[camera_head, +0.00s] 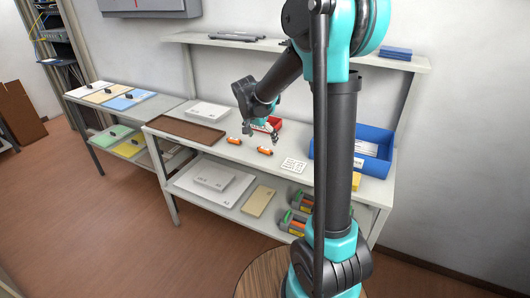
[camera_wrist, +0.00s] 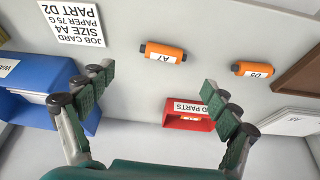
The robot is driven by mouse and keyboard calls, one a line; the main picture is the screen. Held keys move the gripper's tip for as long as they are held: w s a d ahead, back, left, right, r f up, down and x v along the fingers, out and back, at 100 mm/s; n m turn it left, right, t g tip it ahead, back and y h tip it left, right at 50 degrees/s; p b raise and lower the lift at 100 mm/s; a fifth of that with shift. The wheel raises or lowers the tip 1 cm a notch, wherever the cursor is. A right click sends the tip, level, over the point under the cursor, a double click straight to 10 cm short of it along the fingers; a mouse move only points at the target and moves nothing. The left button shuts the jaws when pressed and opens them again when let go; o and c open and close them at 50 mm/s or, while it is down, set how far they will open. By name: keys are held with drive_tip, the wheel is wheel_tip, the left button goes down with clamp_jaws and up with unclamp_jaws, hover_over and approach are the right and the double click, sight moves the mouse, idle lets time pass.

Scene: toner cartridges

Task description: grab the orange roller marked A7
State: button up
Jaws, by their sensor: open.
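The orange roller marked A7 (camera_wrist: 165,52) lies on the pale table top, its label upside down in the wrist view. In the head view it is the right one of two orange rollers (camera_head: 265,151), close to the job card. A second orange roller, marked D5 (camera_wrist: 252,70), lies to its right in the wrist view and to its left in the head view (camera_head: 234,141). My gripper (camera_head: 263,135) is open and empty above the table. In the wrist view, A7 shows beyond and between the spread fingers (camera_wrist: 160,78), with nothing between them.
A red parts bin (camera_wrist: 190,124) stands behind the rollers. A blue bin (camera_head: 377,145) is on the right. A white job card (camera_head: 293,165) lies beside A7. A brown tray (camera_head: 186,130) lies left; a wall shelf (camera_head: 290,48) runs above the table.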

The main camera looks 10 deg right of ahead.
sight(264, 149)
drive_tip(key=shift+a+x, duration=0.15)
drive_tip(key=shift+x, duration=1.45)
drive_tip(key=shift+a+x, duration=0.15)
drive_tip(key=shift+x, duration=1.4)
drive_tip(key=c, duration=1.1)
